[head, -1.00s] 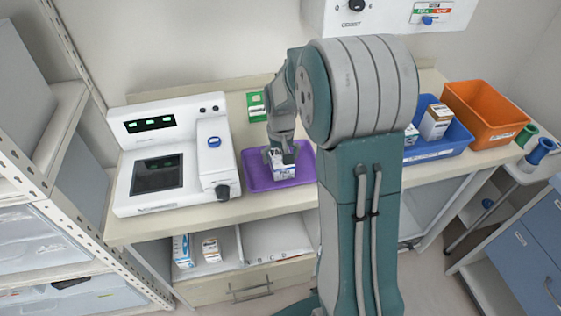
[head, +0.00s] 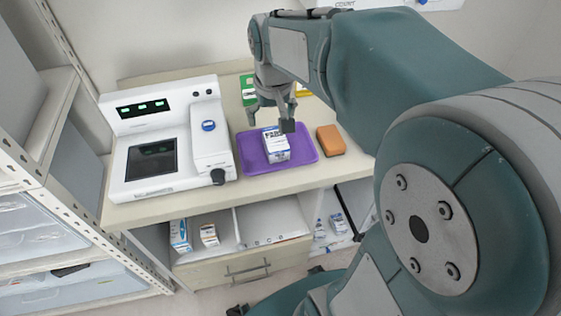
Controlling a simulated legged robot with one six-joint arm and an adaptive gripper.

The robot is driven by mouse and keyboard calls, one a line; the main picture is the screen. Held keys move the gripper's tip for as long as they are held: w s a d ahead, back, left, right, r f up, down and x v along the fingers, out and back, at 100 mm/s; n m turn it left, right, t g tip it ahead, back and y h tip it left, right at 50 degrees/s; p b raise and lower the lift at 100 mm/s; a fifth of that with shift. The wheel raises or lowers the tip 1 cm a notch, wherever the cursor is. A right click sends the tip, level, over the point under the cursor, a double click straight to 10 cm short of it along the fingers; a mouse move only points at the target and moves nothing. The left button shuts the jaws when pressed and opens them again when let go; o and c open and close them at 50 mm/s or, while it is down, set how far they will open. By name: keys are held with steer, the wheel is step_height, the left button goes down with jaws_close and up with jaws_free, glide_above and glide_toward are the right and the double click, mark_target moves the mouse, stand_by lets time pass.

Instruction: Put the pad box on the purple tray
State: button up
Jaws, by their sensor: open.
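The pad box (head: 276,146), white with blue print, stands on the purple tray (head: 254,162) in the head view. The tray lies on the counter to the right of the white device. My gripper (head: 271,120) is open just above and behind the box, with its fingers apart. One dark fingertip overlaps the box's upper right edge in the picture; I cannot tell whether it touches.
The white device (head: 167,150) stands left of the tray. An orange-brown block (head: 331,140) lies to its right, and a green box (head: 247,88) is behind. Small boxes (head: 180,235) stand on the shelf below. My arm hides the counter's right side.

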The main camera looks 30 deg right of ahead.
steer(key=s+a+t, duration=0.1)
steer(key=s+a, duration=0.1)
steer(key=s, duration=0.5)
steer(key=s+a+r+n+t, duration=0.1)
steer(key=s+a+t, duration=0.1)
steer(key=s, duration=0.5)
steer(key=shift+s+a+r+t, duration=0.25)
steer(key=shift+s+a+t, duration=0.1)
steer(key=shift+a, duration=0.15)
steer(key=shift+c, duration=0.3)
